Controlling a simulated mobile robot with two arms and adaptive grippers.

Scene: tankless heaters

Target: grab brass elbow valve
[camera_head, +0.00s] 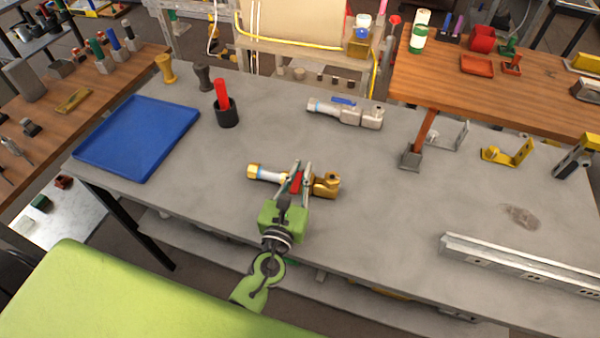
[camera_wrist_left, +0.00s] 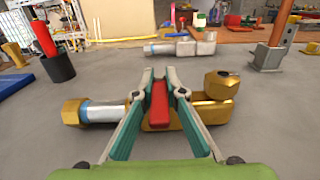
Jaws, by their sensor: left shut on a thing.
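The brass elbow valve (camera_head: 327,186) has a gold body, a silver-white middle section, a gold nut at its left end and a red handle. It lies along the grey table, and in the left wrist view its raised elbow end (camera_wrist_left: 221,86) is at the right. My left gripper (camera_head: 301,169) reaches over its middle, with the red handle (camera_wrist_left: 158,103) between the fingers; it is shut on the valve. The left gripper's fingers also show in the left wrist view (camera_wrist_left: 159,76). The valve appears to rest on the table. My right gripper is not in view.
A similar silver valve (camera_head: 348,112) with a blue handle lies farther back. A blue tray (camera_head: 137,140) is at the left, beside a black cup (camera_head: 227,114) holding a red-handled thing. A metal rail (camera_head: 520,262) lies at the right. The table between is mostly clear.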

